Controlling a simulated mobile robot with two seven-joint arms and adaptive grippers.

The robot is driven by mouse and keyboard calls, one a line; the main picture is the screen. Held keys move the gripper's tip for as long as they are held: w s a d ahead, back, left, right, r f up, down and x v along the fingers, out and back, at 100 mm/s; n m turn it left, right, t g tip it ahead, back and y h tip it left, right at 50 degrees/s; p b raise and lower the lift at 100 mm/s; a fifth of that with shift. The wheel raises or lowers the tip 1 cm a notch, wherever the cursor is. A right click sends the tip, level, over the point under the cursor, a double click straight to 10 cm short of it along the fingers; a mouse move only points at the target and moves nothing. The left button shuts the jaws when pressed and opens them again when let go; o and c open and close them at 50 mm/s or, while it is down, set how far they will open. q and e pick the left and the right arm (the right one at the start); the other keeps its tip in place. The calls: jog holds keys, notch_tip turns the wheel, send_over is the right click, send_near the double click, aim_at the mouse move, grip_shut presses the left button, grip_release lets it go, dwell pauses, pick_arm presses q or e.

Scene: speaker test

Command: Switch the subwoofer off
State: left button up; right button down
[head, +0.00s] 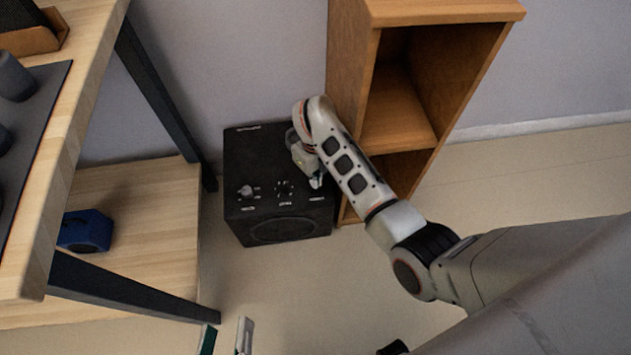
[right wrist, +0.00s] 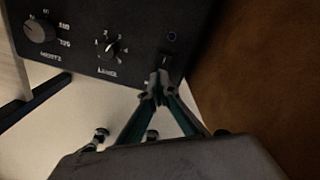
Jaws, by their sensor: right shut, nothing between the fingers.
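The subwoofer (head: 262,212) is a black box on the floor, between the wooden table and the wooden shelf. Its panel faces up, with a large knob (right wrist: 38,29) and a smaller knob (right wrist: 108,47) in the right wrist view. A small dark switch (right wrist: 166,62) sits near the panel's edge, below a small round dark-bluish light (right wrist: 171,37). My right gripper (right wrist: 158,84) is shut and empty, its fingertips at the lower end of the switch and partly covering it. I cannot tell if they touch. My left gripper (head: 226,338) shows at the bottom of the head view, fingers apart.
A wooden shelf unit (head: 445,12) stands close to the right of the subwoofer. A wooden table (head: 60,170) with dark legs and a low board (head: 150,245) is at left, a blue object (head: 85,231) on the board. Floor in front is clear.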

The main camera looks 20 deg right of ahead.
jog(key=shift+w+r+p, duration=0.15)
jog(key=shift+r+p, duration=1.05)
jog(key=shift+r, duration=1.1)
pick_arm(q)
notch_tip(320, 180, up, 6)
jog(key=w+t, duration=0.1)
jog(key=w, duration=0.1)
jog(key=shift+w+f, duration=0.15)
